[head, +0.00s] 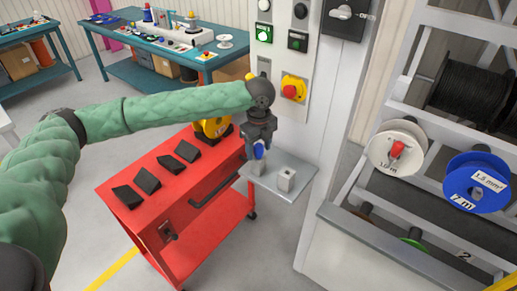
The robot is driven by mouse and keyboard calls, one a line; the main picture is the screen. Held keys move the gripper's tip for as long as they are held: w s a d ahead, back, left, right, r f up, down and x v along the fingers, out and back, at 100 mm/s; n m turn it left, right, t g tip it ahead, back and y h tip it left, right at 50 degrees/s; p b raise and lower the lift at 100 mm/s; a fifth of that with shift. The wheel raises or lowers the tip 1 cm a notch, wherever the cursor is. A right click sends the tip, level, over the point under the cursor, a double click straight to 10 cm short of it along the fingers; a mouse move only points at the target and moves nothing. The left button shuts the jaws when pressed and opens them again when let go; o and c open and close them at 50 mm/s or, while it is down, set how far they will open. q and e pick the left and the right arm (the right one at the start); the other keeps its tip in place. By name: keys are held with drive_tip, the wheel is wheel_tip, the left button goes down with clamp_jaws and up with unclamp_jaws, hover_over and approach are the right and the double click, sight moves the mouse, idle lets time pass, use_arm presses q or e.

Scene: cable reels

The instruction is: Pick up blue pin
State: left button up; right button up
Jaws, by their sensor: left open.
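The blue pin (259,151) shows directly below my left gripper (259,146), above a small grey block at the left of a grey shelf (268,179). The pin's top is between or just behind the fingertips, and the gripper partly hides it. The left gripper points down and is open; I cannot tell whether the fingers touch the pin. A second small pale block (285,178) stands on the shelf to the right, with a dark spot on top. My right gripper is not in view.
A red cart (150,228) with several black wedges and a yellow reel (213,127) stands left of the shelf. A panel with a red emergency button (293,88) rises behind. A rack at right holds a white reel (380,148) and a blue reel (476,183).

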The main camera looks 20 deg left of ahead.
use_arm(q)
drive_tip(key=shift+f, duration=0.45)
drive_tip(key=c, duration=1.1)
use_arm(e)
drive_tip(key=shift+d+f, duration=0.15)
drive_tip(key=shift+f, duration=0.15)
use_arm(q)
drive_tip(key=shift+r, duration=0.1)
drive_tip(key=shift+r, duration=0.3)
wheel_tip(320, 180, up, 8)
drive_tip(key=b, duration=0.3)
drive_tip(key=shift+r, duration=0.7)
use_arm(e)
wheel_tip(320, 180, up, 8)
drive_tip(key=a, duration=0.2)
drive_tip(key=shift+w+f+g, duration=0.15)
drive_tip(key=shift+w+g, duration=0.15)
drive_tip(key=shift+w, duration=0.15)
